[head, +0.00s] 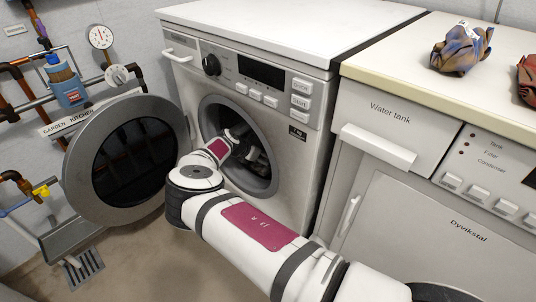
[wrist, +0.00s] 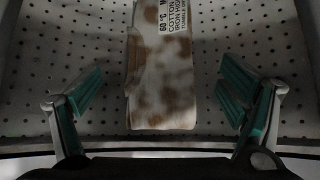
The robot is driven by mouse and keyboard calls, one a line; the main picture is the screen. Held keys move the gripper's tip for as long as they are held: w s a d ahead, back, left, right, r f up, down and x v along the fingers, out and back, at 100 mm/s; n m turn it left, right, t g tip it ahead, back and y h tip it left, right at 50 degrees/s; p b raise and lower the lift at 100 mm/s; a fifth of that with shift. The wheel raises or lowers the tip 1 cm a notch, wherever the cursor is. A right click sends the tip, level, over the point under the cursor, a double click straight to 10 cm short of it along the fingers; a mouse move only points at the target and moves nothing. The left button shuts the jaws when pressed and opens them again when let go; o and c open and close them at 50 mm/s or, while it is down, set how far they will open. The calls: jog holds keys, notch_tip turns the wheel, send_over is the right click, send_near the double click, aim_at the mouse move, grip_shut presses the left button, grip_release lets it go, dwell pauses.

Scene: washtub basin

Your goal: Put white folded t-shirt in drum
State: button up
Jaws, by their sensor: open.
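The white folded t-shirt (wrist: 160,85) lies in the drum in the wrist view. It is off-white with brown blotches and carries a printed label at its upper end. My gripper (wrist: 167,98) is open, with its green-padded fingers apart on either side of the t-shirt and a gap on each side. The perforated grey drum wall (wrist: 60,60) lies behind the t-shirt. In the head view my arm reaches through the round opening of the washing machine (head: 262,190), and its end and the t-shirt are hard to make out there.
The round washer door (head: 75,180) stands open to the left of the opening, near wall pipes. A dryer (head: 405,215) stands right of the washer. A crumpled blue and brown cloth (head: 461,50) and a red-brown item (head: 527,80) sit on its top.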

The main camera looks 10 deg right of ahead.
jog(key=p+v, duration=0.1)
jog(key=v, duration=0.4)
jog(key=shift+s+a+r+p, duration=0.2)
jog(key=shift+p, duration=0.15)
